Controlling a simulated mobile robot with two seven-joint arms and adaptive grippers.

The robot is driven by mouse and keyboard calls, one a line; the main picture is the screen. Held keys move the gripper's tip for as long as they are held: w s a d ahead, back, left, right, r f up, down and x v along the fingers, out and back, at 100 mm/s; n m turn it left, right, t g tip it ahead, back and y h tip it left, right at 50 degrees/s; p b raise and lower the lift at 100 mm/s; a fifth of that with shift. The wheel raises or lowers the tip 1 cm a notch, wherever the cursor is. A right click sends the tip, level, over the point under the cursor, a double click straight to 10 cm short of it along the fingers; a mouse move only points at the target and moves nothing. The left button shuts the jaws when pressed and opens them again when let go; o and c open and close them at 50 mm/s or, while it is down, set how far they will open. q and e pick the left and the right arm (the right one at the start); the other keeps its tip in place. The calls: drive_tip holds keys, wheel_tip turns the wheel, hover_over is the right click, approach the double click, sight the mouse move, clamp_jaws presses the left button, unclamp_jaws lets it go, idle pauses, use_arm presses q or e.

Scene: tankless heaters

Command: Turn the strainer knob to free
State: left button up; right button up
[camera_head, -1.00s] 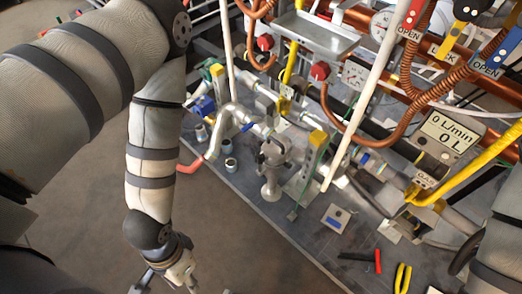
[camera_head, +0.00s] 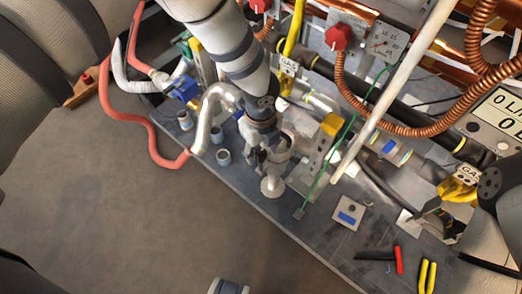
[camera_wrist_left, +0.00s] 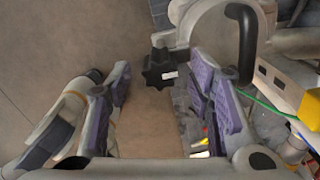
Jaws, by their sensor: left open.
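The strainer knob (camera_wrist_left: 160,68) is a black, star-shaped knob with a small white mark, attached to a pale metal body at the top of the left wrist view. My left gripper (camera_wrist_left: 158,88) is open. Its purple-padded fingers lie on either side of the knob, and I see no contact. In the head view my left gripper (camera_head: 258,165) is at the grey strainer body (camera_head: 272,186) on the bench, and the arm and gripper hide the knob. Part of my right arm shows at the right edge, without a clear view of its gripper.
A silver curved pipe (camera_head: 204,110) stands left of the gripper, and a yellow-topped fitting (camera_head: 331,124) stands right. A small plate with a blue patch (camera_head: 348,212) and red-handled pliers (camera_head: 399,260) lie on the bench. A red hose (camera_head: 150,130) hangs at left.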

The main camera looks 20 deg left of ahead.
use_arm(q)
drive_tip(key=shift+f, duration=0.75)
clamp_jaws()
use_arm(e)
drive_tip(key=shift+f, duration=0.1)
use_arm(q)
drive_tip(key=shift+r+n, duration=0.1)
drive_tip(key=shift+n, duration=0.3)
drive_tip(key=n, duration=0.3)
drive_tip(key=shift+n+p, duration=0.4)
drive_tip(key=n, duration=0.5)
drive_tip(key=shift+p, duration=0.35)
drive_tip(key=n, duration=0.9)
drive_tip(key=shift+n+p, duration=0.35)
drive_tip(key=shift+n, duration=0.05)
use_arm(e)
drive_tip(key=shift+v, duration=1.15)
